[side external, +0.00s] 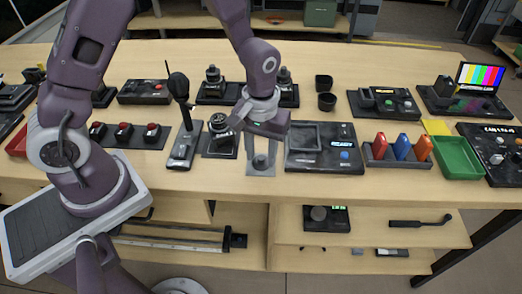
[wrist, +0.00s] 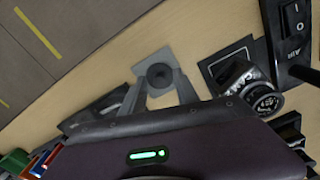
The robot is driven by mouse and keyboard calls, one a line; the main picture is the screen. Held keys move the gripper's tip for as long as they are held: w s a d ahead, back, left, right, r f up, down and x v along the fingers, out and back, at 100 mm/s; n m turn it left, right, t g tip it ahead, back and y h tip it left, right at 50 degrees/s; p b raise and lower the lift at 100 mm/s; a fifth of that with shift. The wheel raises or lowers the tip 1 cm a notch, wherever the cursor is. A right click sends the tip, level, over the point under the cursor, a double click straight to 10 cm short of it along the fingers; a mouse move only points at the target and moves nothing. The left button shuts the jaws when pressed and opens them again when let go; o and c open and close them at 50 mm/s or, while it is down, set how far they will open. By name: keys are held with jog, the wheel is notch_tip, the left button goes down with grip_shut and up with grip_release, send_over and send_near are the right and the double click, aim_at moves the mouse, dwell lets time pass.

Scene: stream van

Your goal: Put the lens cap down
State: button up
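My gripper (side external: 262,163) points down over a grey square pad (side external: 258,190) at the front edge of the bench. In the wrist view its two fingers (wrist: 160,80) stand on either side of the dark round lens cap (wrist: 159,75), close against it. The cap appears over the middle of the grey pad (wrist: 150,57). Whether the cap touches the pad is hard to tell. A camera lens on a black stand (side external: 220,140) is just left of the gripper; it also shows in the wrist view (wrist: 262,100).
A black panel with a lit display (side external: 322,160) is close on the right. A rack of coloured pieces (side external: 398,152) and a green tray (side external: 458,158) are farther right. A microphone stand (side external: 183,145) and red-button boxes (side external: 124,133) are left. The bench edge is just in front.

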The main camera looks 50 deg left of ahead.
aim_at(261, 157)
notch_tip(261, 157, up, 12)
jog(key=s+a+r+m+t, duration=0.2)
jog(key=s+r, duration=0.3)
jog(key=s, duration=0.3)
jog(key=s+a+r+m+t, duration=0.3)
jog(key=s+r, duration=0.3)
jog(key=s, duration=0.3)
jog(key=shift+s+a+r+t, duration=0.15)
jog(key=shift+s+r+t, duration=0.1)
jog(key=shift+t, duration=0.05)
dwell(1.3)
